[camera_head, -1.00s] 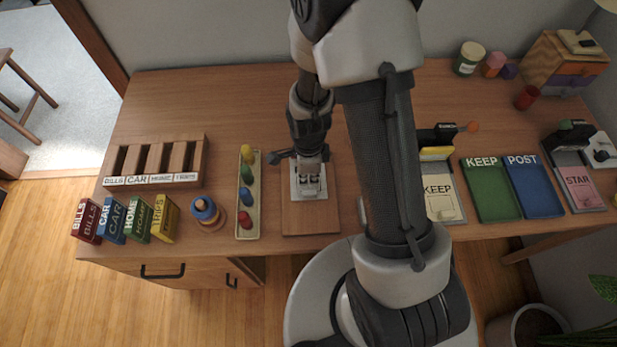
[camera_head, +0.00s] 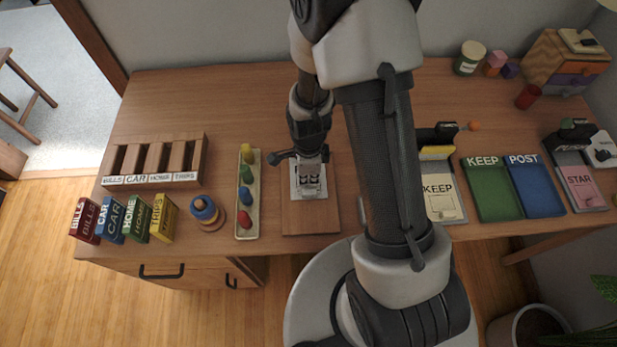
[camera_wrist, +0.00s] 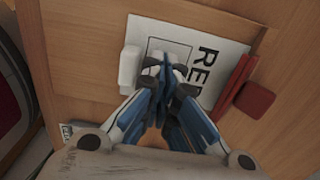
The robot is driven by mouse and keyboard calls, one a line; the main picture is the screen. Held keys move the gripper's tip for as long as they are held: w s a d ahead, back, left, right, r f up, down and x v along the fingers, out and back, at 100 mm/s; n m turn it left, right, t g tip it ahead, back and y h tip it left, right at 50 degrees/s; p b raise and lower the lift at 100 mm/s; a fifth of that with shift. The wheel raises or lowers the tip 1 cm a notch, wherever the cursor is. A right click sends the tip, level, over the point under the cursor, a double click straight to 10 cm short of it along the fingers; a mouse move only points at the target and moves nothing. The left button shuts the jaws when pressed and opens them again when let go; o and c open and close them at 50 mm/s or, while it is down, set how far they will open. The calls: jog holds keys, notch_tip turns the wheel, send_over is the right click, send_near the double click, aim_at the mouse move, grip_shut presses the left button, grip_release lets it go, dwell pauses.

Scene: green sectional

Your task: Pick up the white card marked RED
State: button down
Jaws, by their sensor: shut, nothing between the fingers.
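The white card (camera_wrist: 217,70) lies on a brown wooden board (camera_head: 312,218), with black letters starting "RE" showing in the wrist view; the rest of the word is hidden. In the head view a light edge of the card (camera_head: 321,189) shows around my gripper (camera_head: 310,180). In the wrist view my gripper (camera_wrist: 165,66) is shut with its fingertips together over the card's printed square outline. Nothing is held between them. I cannot tell whether the tips touch the card. A red block (camera_wrist: 255,101) and a red strip lie beside the card.
A tray of coloured pegs (camera_head: 246,226) stands left of the board, with a ring stacker (camera_head: 206,212) and a slotted rack (camera_head: 196,160) further left. To the right are a KEEP card (camera_head: 441,200), a green tray (camera_head: 494,205) and a blue tray (camera_head: 535,200).

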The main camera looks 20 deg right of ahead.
aim_at(310, 203)
jog(key=shift+f+b, duration=0.4)
jog(key=shift+f, duration=0.2)
jog(key=shift+r, duration=0.3)
jog(key=shift+s, duration=0.15)
dwell(0.4)
jog(key=shift+s+a, duration=0.25)
jog(key=shift+s, duration=0.6)
jog(key=shift+s+a, duration=0.2)
jog(key=shift+s, duration=0.6)
jog(key=shift+s+a, duration=0.25)
jog(key=shift+s, duration=0.6)
notch_tip(310, 203, up, 7)
jog(key=p, duration=0.5)
jog(key=shift+w+p, duration=0.3)
jog(key=shift+p, duration=0.1)
jog(key=shift+d, duration=0.1)
